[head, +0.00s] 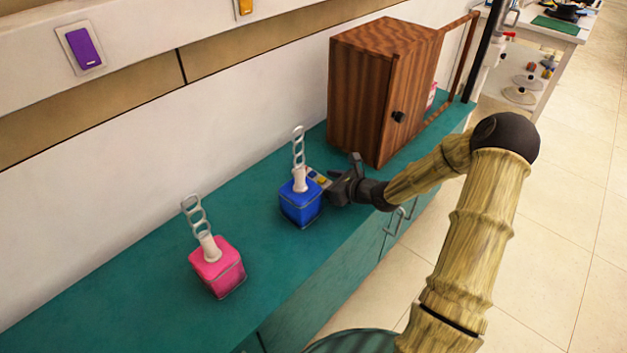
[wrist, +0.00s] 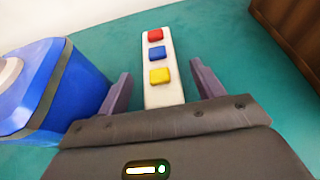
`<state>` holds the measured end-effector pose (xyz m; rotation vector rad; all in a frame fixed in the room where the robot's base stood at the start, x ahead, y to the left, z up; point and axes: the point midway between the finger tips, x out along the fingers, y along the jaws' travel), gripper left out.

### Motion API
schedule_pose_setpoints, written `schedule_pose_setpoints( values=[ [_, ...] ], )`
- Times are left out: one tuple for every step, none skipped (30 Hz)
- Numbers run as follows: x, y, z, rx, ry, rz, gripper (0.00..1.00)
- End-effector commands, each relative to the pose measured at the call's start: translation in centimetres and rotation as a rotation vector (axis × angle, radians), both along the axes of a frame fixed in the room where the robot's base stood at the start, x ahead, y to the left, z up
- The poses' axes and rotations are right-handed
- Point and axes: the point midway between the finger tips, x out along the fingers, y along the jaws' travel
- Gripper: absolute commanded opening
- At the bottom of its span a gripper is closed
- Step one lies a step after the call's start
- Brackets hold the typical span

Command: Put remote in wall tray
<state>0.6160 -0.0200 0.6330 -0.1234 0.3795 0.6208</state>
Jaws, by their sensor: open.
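The remote (wrist: 163,85) is a white bar with red, blue and yellow buttons. In the wrist view it lies on the green counter between the two fingers of my gripper (wrist: 160,72), which are open with a gap on each side. In the head view the remote (head: 319,177) is partly hidden behind the blue box and my gripper (head: 338,178). I cannot clearly make out a wall tray in either view.
A blue box (head: 301,209) with a chain-like handle stands close left of my gripper. A pink box (head: 218,273) stands nearer on the green counter (head: 150,300). A brown wooden cabinet (head: 358,105) stands behind. A purple switch (head: 84,48) is on the wall.

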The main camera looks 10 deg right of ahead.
Motion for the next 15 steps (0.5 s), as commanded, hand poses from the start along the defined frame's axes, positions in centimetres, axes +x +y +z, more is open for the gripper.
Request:
schedule_pose_setpoints(
  values=[
    [-0.01,-0.01,0.01,0.000,0.000,0.000,0.67],
    [-0.01,-0.01,0.01,0.000,0.000,0.000,0.67],
    [-0.01,-0.01,0.01,0.000,0.000,0.000,0.67],
    [-0.02,-0.02,0.01,0.000,0.000,0.000,0.67],
    [-0.02,-0.02,0.01,0.000,0.000,0.000,0.67],
    [-0.02,-0.02,0.01,0.000,0.000,0.000,0.67],
    [-0.02,-0.02,0.01,0.000,0.000,0.000,0.67],
    [-0.03,-0.02,0.00,0.000,0.000,0.000,0.67],
    [-0.02,-0.02,0.01,0.000,0.000,0.000,0.65],
    [-0.03,-0.02,0.00,0.000,0.000,0.000,0.59],
    [-0.03,-0.02,0.00,0.000,0.000,0.000,0.54],
    [-0.03,-0.02,0.00,0.000,0.000,0.000,0.46],
    [-0.02,-0.03,0.00,0.000,0.000,0.000,0.40],
    [-0.02,-0.03,0.00,0.000,0.000,0.000,0.34],
    [-0.03,-0.03,0.01,0.000,0.000,0.000,0.26]
  ],
)
